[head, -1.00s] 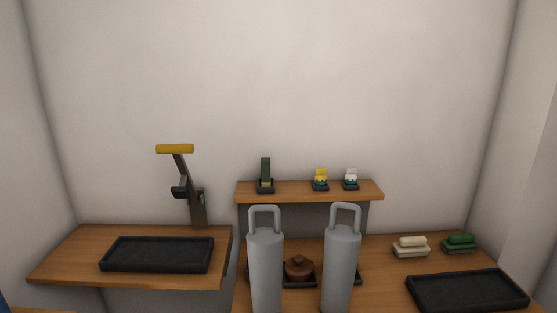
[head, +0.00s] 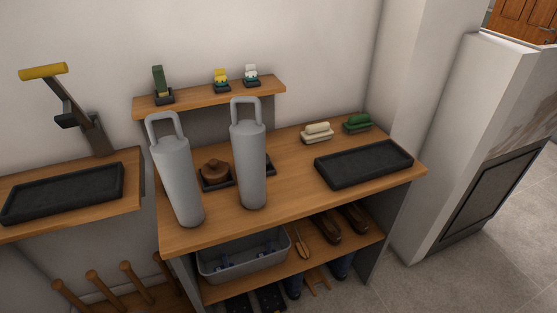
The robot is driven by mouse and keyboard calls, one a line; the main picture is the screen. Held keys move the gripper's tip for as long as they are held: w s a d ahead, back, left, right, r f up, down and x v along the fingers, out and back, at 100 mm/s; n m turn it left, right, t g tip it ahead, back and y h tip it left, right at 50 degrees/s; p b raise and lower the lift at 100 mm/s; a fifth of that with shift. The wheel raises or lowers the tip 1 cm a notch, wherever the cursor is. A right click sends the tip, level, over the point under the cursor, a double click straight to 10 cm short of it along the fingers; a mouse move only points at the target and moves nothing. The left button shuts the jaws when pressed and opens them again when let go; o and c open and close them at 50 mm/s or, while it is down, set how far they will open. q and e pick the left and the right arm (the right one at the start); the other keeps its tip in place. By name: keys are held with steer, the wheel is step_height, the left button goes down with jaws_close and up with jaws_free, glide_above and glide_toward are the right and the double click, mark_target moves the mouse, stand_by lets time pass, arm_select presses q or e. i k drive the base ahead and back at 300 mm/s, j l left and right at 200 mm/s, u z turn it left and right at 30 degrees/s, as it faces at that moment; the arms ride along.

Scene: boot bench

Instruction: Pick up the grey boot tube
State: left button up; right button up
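Two grey boot tubes with loop handles on top stand upright on the wooden bench (head: 300,195). The left grey boot tube (head: 178,180) is near the bench's left front edge. The right grey boot tube (head: 249,170) stands a little further back, apart from the left one. Neither of my grippers shows in the head view, and nothing is seen touching the tubes.
A brown round-topped item (head: 214,171) sits behind and between the tubes. A black tray (head: 363,165) and two brushes, cream (head: 317,131) and green (head: 357,122), are to the right. A raised shelf (head: 205,97) stands behind. A grey bin (head: 243,257) is below.

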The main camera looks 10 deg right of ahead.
mark_target(247, 137)
steer(key=i+j+z, duration=0.15)
steer(key=j+z, duration=0.15)
steer(key=z, duration=0.2)
steer(key=i+j+z, duration=0.1)
steer(key=j+z, duration=0.6)
steer(key=z, duration=0.25)
